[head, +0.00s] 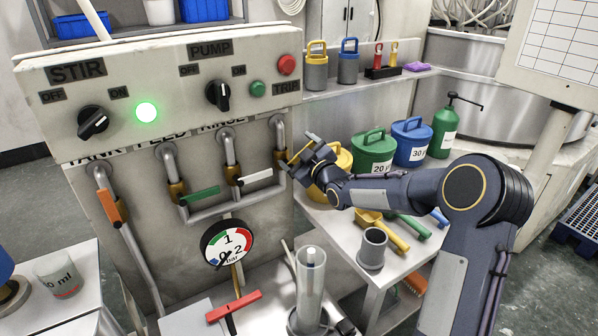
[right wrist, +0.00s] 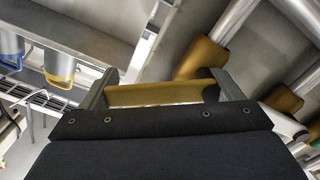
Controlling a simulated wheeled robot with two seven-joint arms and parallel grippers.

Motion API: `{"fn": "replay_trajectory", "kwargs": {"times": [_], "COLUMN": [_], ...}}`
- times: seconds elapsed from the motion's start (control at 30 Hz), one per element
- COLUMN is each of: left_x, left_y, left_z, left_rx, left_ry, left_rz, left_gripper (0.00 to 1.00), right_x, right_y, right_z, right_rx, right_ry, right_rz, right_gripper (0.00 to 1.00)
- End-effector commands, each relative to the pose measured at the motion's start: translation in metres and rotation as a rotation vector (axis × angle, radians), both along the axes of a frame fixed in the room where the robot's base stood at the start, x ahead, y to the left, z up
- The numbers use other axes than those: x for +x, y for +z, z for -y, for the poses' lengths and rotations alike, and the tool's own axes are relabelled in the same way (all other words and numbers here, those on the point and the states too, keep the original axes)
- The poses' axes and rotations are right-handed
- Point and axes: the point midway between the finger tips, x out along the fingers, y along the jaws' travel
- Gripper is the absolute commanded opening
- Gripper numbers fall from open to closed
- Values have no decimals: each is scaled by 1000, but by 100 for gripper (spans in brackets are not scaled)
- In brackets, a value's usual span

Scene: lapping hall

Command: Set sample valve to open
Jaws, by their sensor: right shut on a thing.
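The sample valve, taken to be the rightmost one on the panel, has a yellow handle (head: 299,151) at the foot of its pipe (head: 278,132). My right gripper (head: 310,152) is shut on this handle, and its fingers hide part of it. The handle slants up to the right in the head view, across the pipe rather than along it. In the right wrist view the yellow handle (right wrist: 155,95) lies between the two fingers, with brass valve bodies (right wrist: 200,60) behind. The valve's label is not readable. My left gripper is not seen.
Other valves sit to the left: orange handle (head: 110,205) along its pipe, green handle (head: 199,196) and white handle (head: 254,177) across theirs. A pressure gauge (head: 228,243) is below. Yellow, green (head: 374,155) and blue (head: 411,143) cans stand behind the right arm on a bench.

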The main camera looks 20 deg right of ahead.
Motion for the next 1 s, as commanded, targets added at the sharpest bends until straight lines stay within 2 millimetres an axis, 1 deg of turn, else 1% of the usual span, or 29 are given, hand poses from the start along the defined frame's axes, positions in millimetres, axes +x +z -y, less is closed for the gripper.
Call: {"fn": "replay_trajectory", "kwargs": {"times": [0.03, 0.3, 0.5, 0.7, 1.0], "left_x": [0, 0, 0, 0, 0], "left_y": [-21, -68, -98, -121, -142], "left_z": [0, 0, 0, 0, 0], "left_rx": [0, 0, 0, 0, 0], "left_ry": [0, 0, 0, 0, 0], "left_rz": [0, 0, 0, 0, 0], "left_gripper": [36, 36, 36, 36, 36], "right_x": [0, -1, -2, -3, -4], "right_y": [-6, 2, 7, 11, 15], "right_z": [-2, -10, -16, -23, -31], "right_rx": [-47, -301, -487, -658, -843], "right_ry": [1, 1, 0, 1, 1], "right_rz": [12, 46, 70, 93, 116], "right_gripper": [44, 44, 44, 44, 44]}}
